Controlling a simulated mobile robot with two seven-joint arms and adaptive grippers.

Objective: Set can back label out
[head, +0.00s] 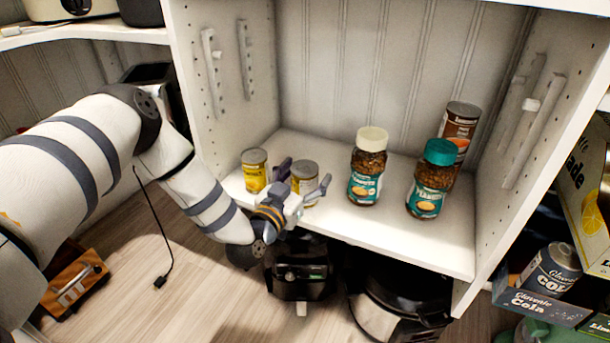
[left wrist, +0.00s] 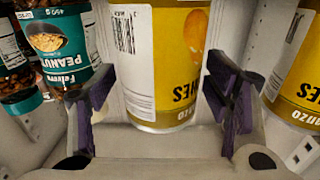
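My left gripper (head: 303,186) is at the shelf's front edge, around the right one of two yellow-and-grey cans (head: 305,170). In the left wrist view this can (left wrist: 160,65) stands between the purple-padded fingers of the gripper (left wrist: 165,100). The fingers are apart, and narrow gaps seem to show beside the can. The side facing the wrist camera has a barcode on white at left and yellow label with lettering at right. The other yellow can (head: 255,170) stands to the left, and in the left wrist view (left wrist: 296,70) it is at the right edge. My right gripper is out of view.
A cream-lidded peanut jar (head: 368,165), a teal-lidded jar (head: 428,180) and a tall brown can (head: 461,122) stand on the shelf (head: 400,235) to the right. Side walls close the bay. Black appliances (head: 300,270) stand below; cola cans (head: 552,270) sit at far right.

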